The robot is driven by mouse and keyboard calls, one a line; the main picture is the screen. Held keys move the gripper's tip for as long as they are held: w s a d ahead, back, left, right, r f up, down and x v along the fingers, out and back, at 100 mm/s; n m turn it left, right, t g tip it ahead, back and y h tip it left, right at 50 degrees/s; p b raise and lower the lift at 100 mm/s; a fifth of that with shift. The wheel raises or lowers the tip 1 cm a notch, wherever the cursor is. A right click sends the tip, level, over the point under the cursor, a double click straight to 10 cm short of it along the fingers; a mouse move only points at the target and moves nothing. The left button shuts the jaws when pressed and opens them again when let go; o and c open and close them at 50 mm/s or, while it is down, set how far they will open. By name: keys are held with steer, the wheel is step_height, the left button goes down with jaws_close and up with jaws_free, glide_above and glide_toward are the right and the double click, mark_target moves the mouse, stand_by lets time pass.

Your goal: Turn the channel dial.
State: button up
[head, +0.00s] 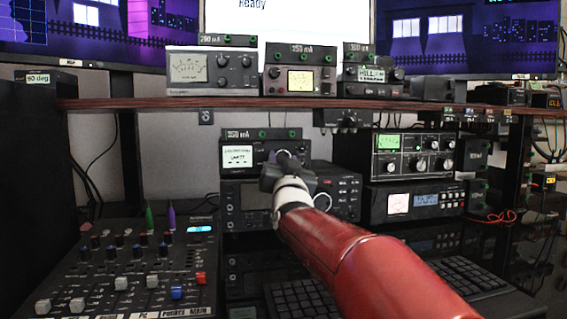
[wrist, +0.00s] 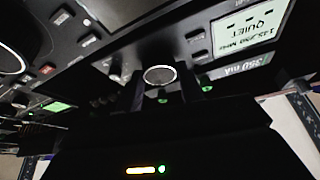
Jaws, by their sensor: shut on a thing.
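My gripper (head: 283,160) reaches up to the front of a small white-faced unit (head: 233,157) under the shelf, which has a 350 mA label above it. In the wrist view my gripper (wrist: 161,92) has its dark fingers on both sides of a round, silver-capped knob (wrist: 159,75), which I take for the channel dial, and is shut on it. The unit's lit display (wrist: 252,30) shows upside down there and reads QUIET with a MHz figure. In the head view my gripper hides most of the dial.
A larger radio (head: 335,195) sits just below my gripper. Another radio (head: 412,155) stands to the right, and the wooden shelf (head: 225,104) runs overhead with several units on it. A mixer panel (head: 135,265) with knobs and faders is at lower left. A keyboard (head: 300,300) lies below my arm.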

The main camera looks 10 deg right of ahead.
steer(key=shift+m, duration=0.5)
steer(key=m+h, duration=0.1)
steer(key=m, duration=0.1)
steer(key=shift+a+r+m+g+h, duration=0.1)
steer(key=shift+m+g+h, duration=0.2)
steer(key=shift+g+h, duration=0.1)
steer(key=m+h+p, duration=0.1)
steer(key=m, duration=0.1)
steer(key=m+g+h+p, duration=0.1)
steer(key=m, duration=0.1)
steer(key=shift+a+r+m+p, duration=0.1)
steer(key=shift+r+m+p, duration=0.1)
steer(key=shift+m+p, duration=0.2)
steer(key=m+g+p, duration=0.1)
steer(key=m, duration=0.1)
steer(key=m+h+p, duration=0.1)
steer(key=m+p, duration=0.1)
steer(key=shift+m+g, duration=0.4)
steer(key=shift+m+g+p, duration=0.3)
steer(key=shift+m+p, duration=0.35)
steer(key=shift+m, duration=0.35)
steer(key=o, duration=1)
